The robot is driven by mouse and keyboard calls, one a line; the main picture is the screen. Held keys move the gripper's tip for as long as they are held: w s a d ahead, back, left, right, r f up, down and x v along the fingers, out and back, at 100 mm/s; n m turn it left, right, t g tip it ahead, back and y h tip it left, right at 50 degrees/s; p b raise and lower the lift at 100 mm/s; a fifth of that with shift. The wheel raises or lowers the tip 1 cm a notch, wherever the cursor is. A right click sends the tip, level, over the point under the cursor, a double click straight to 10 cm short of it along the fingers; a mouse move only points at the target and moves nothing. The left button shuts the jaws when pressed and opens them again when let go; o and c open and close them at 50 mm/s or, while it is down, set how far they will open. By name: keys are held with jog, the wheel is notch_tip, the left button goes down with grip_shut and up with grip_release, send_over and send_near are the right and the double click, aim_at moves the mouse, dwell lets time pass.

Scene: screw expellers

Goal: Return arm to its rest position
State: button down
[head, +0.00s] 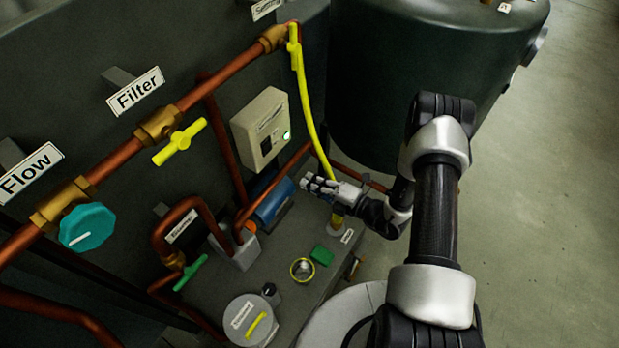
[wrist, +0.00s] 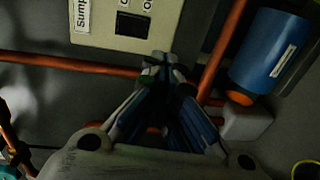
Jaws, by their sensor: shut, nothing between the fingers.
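My gripper (head: 306,184) is in the middle of the head view, at the end of my bent arm, in front of the pipework. In the wrist view my gripper (wrist: 160,62) has its fingers together with nothing between them. The fingertips point toward the lower part of the beige switch box (wrist: 125,20), whose black switch shows above them. The same switch box (head: 261,130) has a lit green lamp in the head view. Whether the fingertips touch anything is not clear.
A yellow hose (head: 308,105) hangs down close beside my gripper. A blue motor (head: 271,199) lies left of it. Copper pipes carry a teal knob (head: 87,227) and a yellow valve handle (head: 180,142). A dark tank (head: 400,70) stands behind. Open floor (head: 560,180) is at right.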

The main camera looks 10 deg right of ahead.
jog(key=s+a+r+n+g+y, duration=0.1)
jog(key=s+a+r+n+g, duration=0.15)
jog(key=r+n, duration=0.4)
jog(key=s+a+r+n+g+y, duration=0.1)
jog(key=s+a+r+n+g, duration=0.15)
jog(key=r+n+g, duration=0.35)
jog(key=s+a+r+n+g, duration=0.1)
jog(key=s+a+r+n, duration=0.1)
jog(key=a+r+n, duration=0.4)
jog(key=s+d+r+n+g+h, duration=0.3)
jog(key=s+r+n+g+h, duration=0.1)
jog(key=s+r+n, duration=0.55)
jog(key=s+d+r+n+t+h, duration=0.2)
jog(key=s+d+n+t+h, duration=0.1)
jog(key=n, duration=0.5)
jog(key=s+d+r+n+t+h, duration=0.3)
jog(key=s+d+n+h, duration=0.3)
jog(key=d+n+h, duration=0.1)
jog(key=shift+s+d+r+n+t, duration=0.3)
jog(key=shift+d+r+n+t, duration=0.05)
jog(key=shift+d+n, duration=0.55)
